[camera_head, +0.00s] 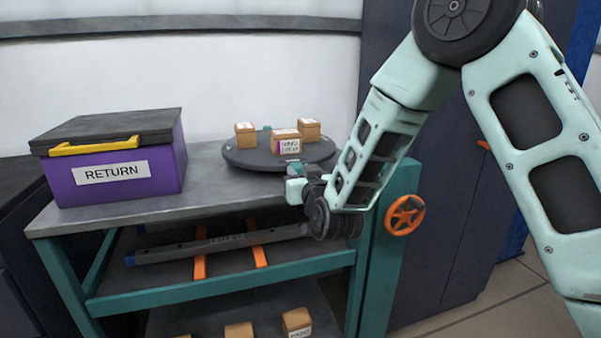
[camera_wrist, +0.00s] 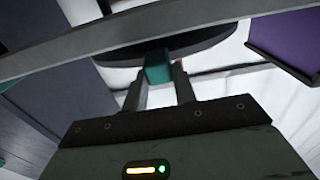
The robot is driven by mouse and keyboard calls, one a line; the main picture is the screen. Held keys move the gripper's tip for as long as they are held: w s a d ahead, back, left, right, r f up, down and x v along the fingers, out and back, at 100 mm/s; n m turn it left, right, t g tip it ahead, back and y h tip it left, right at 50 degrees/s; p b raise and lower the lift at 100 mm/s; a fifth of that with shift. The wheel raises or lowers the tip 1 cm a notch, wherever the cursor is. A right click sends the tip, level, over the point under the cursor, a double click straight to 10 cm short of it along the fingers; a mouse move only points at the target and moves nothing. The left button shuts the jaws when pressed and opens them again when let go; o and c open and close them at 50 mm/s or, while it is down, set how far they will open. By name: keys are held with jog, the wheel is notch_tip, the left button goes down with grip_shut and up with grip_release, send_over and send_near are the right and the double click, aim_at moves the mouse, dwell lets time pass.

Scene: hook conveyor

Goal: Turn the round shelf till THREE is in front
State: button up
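The dark round shelf (camera_head: 240,155) sits on the bench top and carries small tan boxes. The front box (camera_head: 286,146) has a purple-and-white label too small to read. One box (camera_head: 245,135) stands at the left and another (camera_head: 309,129) at the back right. My gripper (camera_head: 296,186) is at the shelf's front rim. In the wrist view my gripper (camera_wrist: 160,82) has one finger on each side of a teal handle (camera_wrist: 158,68) under the rim of the round shelf (camera_wrist: 200,47). I cannot tell whether the fingers press on it.
A purple bin (camera_head: 130,178) marked RETURN, with a dark lid, stands left on the bench (camera_head: 200,196). Bare bench lies between it and the shelf. An orange handwheel (camera_head: 404,215) is on the bench's right post. More tan boxes (camera_head: 297,322) sit on the lower shelf.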

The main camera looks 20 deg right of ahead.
grip_shut()
jog(key=shift+a, duration=0.1)
